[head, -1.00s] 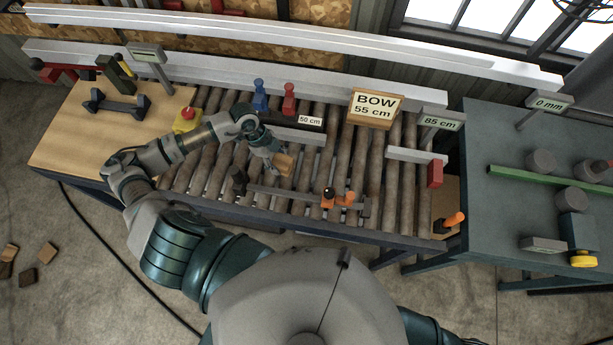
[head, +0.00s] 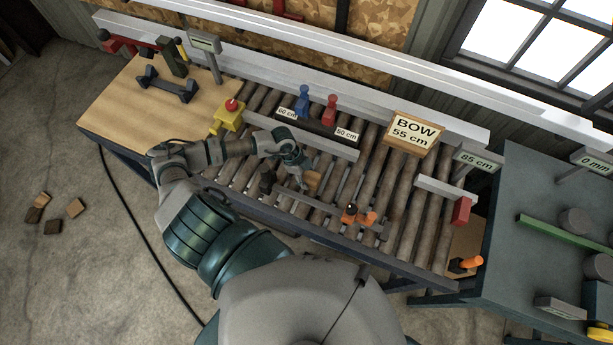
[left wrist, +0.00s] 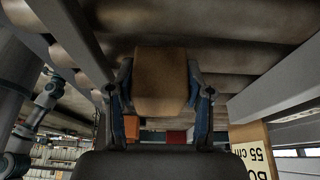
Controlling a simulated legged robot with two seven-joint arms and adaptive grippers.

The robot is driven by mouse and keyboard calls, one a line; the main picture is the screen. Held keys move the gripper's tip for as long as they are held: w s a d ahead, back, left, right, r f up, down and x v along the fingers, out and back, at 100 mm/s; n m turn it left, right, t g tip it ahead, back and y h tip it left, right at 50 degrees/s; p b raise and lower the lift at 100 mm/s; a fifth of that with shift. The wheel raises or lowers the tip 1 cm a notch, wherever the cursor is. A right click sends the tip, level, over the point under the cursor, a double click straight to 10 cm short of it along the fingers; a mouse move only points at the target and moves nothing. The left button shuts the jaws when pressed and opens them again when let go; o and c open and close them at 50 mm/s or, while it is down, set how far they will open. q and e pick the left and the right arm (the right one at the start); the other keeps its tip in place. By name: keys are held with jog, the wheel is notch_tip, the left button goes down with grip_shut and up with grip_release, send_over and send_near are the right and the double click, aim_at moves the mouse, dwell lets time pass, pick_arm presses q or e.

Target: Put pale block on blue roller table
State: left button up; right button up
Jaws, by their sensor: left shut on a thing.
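The pale block (head: 313,181) is a small tan wooden piece, held over the roller table. It also shows large in the left wrist view (left wrist: 160,82), between the two fingers. My left gripper (head: 304,184) is shut on it, with a finger on each side. The roller table (head: 400,190) has brown-grey rollers and a dark blue-grey frame. I cannot tell whether the block touches the rollers or hangs just above them. My right gripper does not show.
A rail with an orange clamp (head: 350,213) lies in front of the block. A yellow-and-red button (head: 229,115) is left. A green-grey table (head: 540,190) adjoins at right.

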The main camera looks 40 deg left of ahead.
pick_arm(q)
jog(key=o, duration=1.4)
jog(key=shift+d, duration=0.25)
jog(key=shift+o, duration=0.2)
jog(key=shift+a+r, duration=0.2)
jog(key=b+v, duration=0.1)
jog(key=v, duration=1)
jog(key=shift+r, duration=0.3)
jog(key=shift+a, duration=0.15)
